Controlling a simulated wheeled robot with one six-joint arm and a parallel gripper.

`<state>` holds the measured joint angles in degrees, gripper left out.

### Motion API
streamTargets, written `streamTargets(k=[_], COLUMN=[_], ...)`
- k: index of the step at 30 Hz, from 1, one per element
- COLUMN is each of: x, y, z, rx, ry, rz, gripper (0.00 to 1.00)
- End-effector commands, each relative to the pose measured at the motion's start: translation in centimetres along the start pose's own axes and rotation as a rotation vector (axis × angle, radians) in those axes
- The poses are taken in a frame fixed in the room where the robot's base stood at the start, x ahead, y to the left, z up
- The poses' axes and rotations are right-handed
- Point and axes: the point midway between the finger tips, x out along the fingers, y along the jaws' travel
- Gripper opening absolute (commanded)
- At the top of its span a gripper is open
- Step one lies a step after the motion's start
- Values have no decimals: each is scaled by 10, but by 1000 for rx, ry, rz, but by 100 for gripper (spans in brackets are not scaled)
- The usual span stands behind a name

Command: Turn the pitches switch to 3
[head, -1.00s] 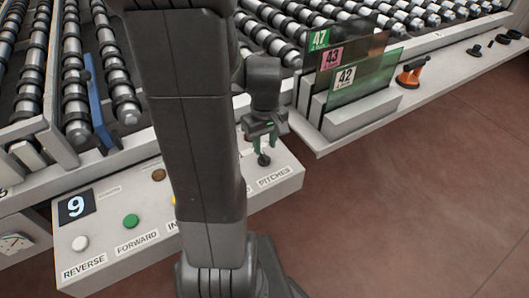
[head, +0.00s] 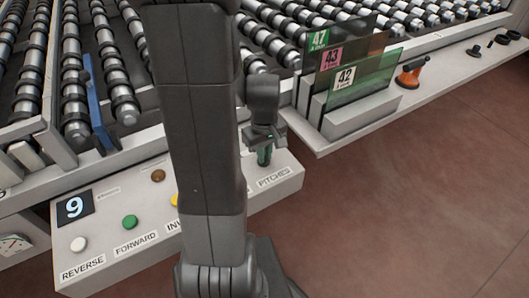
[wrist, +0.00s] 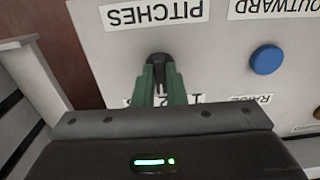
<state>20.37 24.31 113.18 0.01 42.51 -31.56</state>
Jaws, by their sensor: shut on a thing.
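The pitches switch is a small black knob (wrist: 160,62) on the grey control box, near the PITCHES label (wrist: 153,14), which appears upside down in the wrist view. My gripper (wrist: 159,78) has its green fingers shut on the knob, one on each side. Scale marks beside the knob are partly covered by the fingers; a 1 and a 2 show in part, and the knob's setting cannot be read. In the head view my gripper (head: 264,156) points down at the box's right end, above the PITCHES label (head: 274,177), and hides the knob.
A blue button (wrist: 266,60) sits beside the switch in the wrist view. The control box (head: 150,245) also has a green button (head: 130,222), a white button (head: 78,244) and a display reading 9 (head: 74,207). Glass panes (head: 362,80) stand in a rack at right.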

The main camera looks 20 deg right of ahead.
Motion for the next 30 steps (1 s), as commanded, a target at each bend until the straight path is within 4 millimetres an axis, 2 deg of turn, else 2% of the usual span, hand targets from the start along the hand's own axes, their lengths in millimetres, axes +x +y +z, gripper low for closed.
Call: streamTargets(k=[11,30], x=[0,0], y=[0,-2], z=[0,-1], rx=[111,617], ry=[0,0], rz=[1,0], gripper=[0,0])
